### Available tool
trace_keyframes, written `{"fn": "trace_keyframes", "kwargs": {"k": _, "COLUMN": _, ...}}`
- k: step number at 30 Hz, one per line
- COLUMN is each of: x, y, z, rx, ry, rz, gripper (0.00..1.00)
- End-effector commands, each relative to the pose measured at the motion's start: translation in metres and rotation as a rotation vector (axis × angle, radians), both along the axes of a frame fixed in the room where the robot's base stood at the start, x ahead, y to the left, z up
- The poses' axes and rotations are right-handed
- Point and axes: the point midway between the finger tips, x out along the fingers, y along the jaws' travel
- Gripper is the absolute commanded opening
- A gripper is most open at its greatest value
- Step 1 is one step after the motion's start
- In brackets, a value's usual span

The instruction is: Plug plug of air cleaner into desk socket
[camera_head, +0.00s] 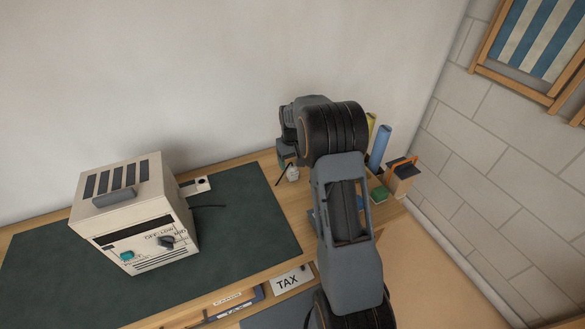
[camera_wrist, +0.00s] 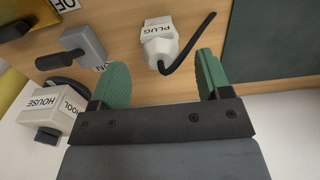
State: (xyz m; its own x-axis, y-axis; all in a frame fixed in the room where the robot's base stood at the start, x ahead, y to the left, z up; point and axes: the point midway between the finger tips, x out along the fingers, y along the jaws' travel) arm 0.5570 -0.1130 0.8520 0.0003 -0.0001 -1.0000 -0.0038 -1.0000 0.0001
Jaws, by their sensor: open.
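The air cleaner (camera_head: 128,215), a cream box with a top grille, knob and green button, stands on the dark green desk mat. A short black cord (camera_head: 208,206) shows at its right side. A small pale plate (camera_head: 195,186) with dark marks lies behind it; it may be the desk socket, but I cannot read it. The white plug (camera_wrist: 160,40), labelled PLUG and with a black cord, lies on the bare wood; it also shows in the head view (camera_head: 292,174). My gripper (camera_wrist: 160,78) is open and empty, its green-padded fingers apart, with the plug beyond the gap between them.
A blue cylinder (camera_head: 380,147) and an orange-handled box (camera_head: 402,178) stand at the desk's right end. The mat's middle is clear.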

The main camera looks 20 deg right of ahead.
Motion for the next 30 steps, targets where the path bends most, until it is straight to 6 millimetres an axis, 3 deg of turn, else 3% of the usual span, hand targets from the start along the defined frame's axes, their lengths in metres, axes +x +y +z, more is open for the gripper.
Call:
{"fn": "trace_keyframes", "kwargs": {"k": 6, "x": 0.0, "y": 0.0, "z": 0.047, "rx": -0.001, "ry": -0.005, "rz": 0.0, "gripper": 0.71}}
{"fn": "trace_keyframes", "kwargs": {"k": 15, "x": 0.0, "y": 0.0, "z": 0.087, "rx": 0.0, "ry": -0.002, "rz": 0.0, "gripper": 0.71}}
{"fn": "trace_keyframes", "kwargs": {"k": 30, "x": 0.0, "y": 0.0, "z": 0.096, "rx": 0.0, "ry": 0.0, "rz": 0.0, "gripper": 0.71}}
